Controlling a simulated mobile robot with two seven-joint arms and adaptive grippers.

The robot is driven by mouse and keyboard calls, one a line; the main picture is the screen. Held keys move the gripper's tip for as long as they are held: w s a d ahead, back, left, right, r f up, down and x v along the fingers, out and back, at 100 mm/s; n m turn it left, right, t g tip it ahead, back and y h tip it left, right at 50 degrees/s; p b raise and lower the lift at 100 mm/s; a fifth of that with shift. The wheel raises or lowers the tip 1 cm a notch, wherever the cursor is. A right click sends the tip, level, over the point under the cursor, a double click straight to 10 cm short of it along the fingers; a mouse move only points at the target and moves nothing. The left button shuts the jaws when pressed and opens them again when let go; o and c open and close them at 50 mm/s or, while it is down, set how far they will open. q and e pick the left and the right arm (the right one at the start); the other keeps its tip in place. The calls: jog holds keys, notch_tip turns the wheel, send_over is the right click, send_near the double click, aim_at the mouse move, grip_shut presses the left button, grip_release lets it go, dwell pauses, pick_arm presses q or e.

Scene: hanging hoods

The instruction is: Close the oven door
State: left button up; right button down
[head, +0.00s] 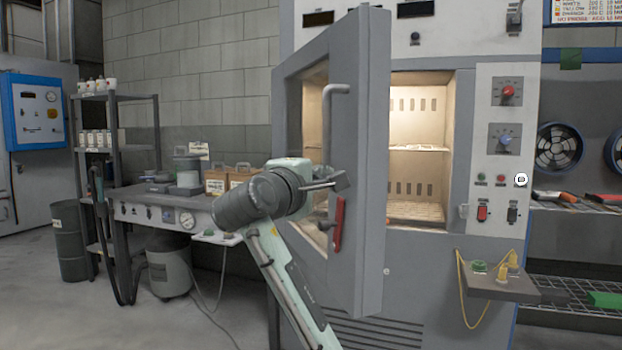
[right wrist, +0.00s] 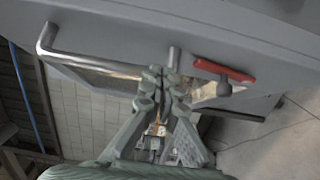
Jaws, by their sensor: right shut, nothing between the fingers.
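The grey oven door (head: 362,120) stands ajar, swung out to the left of the lit oven chamber (head: 420,120). A long grey bar handle (head: 328,125) runs vertically on its face, and a red lever (head: 338,225) sits below it. My right gripper (head: 338,182) is at the door's face near the lower end of the handle. In the right wrist view the right gripper (right wrist: 163,78) is shut and empty, its tips close to the handle (right wrist: 95,60) and left of the red lever (right wrist: 222,68). I cannot tell whether they touch. My left gripper is not in view.
A workbench (head: 130,210) with boxes and a gauge stands left of the oven. A control panel (head: 500,150) with knobs is on the oven's right side. A small shelf with a yellow cable (head: 500,285) juts out below it. Open floor lies at the lower left.

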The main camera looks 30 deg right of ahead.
aim_at(350, 172)
jog(key=d, duration=0.3)
jog(key=shift+s+d, duration=0.2)
jog(key=shift+s, duration=0.1)
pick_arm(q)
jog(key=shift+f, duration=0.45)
pick_arm(e)
jog(key=shift+d, duration=0.25)
